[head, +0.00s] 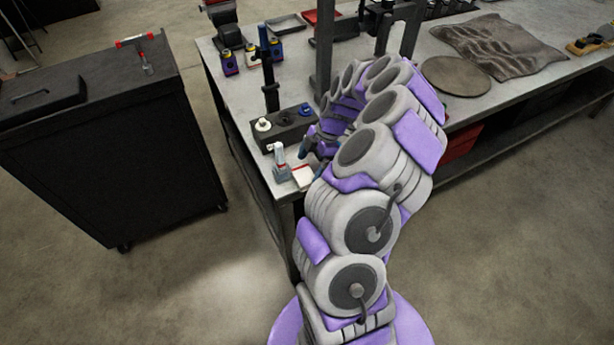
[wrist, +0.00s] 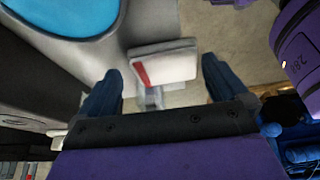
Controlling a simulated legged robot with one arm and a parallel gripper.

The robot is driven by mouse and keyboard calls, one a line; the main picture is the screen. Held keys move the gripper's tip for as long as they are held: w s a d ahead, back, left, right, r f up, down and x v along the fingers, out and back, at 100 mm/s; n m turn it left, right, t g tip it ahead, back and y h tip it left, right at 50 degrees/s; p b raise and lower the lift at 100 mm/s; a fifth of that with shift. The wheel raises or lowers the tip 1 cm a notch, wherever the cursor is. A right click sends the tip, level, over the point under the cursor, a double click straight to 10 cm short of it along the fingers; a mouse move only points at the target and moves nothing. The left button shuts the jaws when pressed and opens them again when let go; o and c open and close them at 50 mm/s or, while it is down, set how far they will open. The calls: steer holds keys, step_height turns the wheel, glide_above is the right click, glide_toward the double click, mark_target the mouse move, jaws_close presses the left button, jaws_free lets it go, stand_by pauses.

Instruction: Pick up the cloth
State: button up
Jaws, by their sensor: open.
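A small white folded cloth (head: 302,176) with a red stripe lies at the near left corner of the grey workbench. In the wrist view the cloth (wrist: 163,64) shows between and beyond my two dark blue fingers. My gripper (wrist: 160,85) is open and empty, with a gap on both sides of the cloth. In the head view my gripper (head: 314,158) is just above and behind the cloth, partly hidden by my arm. I cannot tell its exact height above the cloth.
A small bottle (head: 280,162) stands close to the cloth's left. A dark block (head: 287,127) with white, black and blue knobs sits just behind. The workbench (head: 240,90) edge is close to the cloth. A black cabinet (head: 110,150) stands to the left, across open floor.

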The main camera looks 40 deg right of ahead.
mark_target(305, 174)
steer(key=a+f, duration=0.2)
steer(key=a, duration=0.1)
steer(key=shift+w+a+f, duration=0.1)
steer(key=shift+f, duration=0.05)
steer(key=shift+d, duration=0.45)
steer(key=shift+c, duration=0.8)
steer(key=shift+d, duration=0.4)
steer(key=c, duration=0.3)
steer(key=shift+a, duration=0.4)
steer(key=c, duration=1.2)
steer(key=shift+d+r, duration=0.3)
steer(key=shift+d, duration=0.05)
steer(key=s+d+r+p, duration=0.1)
steer(key=s+d+r, duration=0.1)
steer(key=d, duration=0.4)
steer(key=s+d+r+p, duration=0.1)
steer(key=d+r, duration=0.4)
steer(key=d, duration=0.2)
steer(key=shift+s+r, duration=0.2)
steer(key=shift+s, duration=0.15)
